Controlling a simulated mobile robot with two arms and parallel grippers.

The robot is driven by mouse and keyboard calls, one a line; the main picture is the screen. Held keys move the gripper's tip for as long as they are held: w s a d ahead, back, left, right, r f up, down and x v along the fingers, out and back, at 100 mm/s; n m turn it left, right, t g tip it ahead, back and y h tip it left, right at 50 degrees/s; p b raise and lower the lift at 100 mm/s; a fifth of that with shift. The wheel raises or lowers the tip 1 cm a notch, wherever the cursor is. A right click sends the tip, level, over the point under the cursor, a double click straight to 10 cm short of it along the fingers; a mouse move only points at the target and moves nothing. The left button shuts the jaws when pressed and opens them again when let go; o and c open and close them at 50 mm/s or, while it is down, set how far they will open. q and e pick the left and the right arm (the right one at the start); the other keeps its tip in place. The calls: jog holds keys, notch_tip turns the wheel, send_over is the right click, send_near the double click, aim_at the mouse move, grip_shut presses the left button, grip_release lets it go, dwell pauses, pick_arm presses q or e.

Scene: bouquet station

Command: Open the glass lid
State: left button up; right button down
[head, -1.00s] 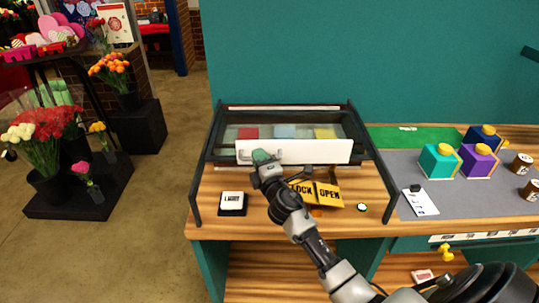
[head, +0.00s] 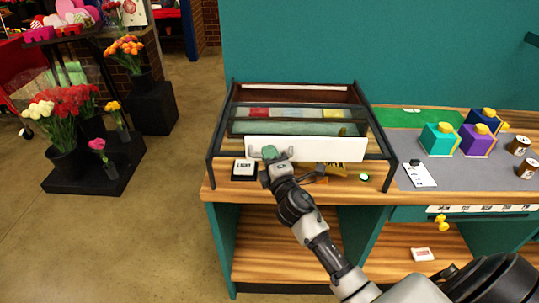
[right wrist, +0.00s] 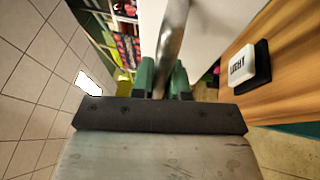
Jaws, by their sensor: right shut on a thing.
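The glass lid (head: 290,128) lies in a dark frame over a case on the wooden counter in the head view. It has a white front board (head: 330,150). My right gripper (head: 269,154) is at the left part of this board. In the right wrist view my right gripper (right wrist: 165,78) has its green-tipped fingers closed on a metal handle bar (right wrist: 172,35). The board stands near the front of the frame, with the coloured cards (head: 295,112) visible behind. My left gripper is not in view.
A black-and-white button block (head: 244,169) sits left of my right gripper, and it also shows in the right wrist view (right wrist: 248,65). Coloured boxes (head: 439,140) stand on the right.

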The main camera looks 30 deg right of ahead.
jog(key=c, duration=1.1)
grip_release()
jog(key=shift+c, duration=0.2)
jog(key=shift+s+f, duration=0.1)
jog(key=b+v, duration=0.3)
jog(key=v, duration=0.7)
jog(key=shift+s, duration=0.35)
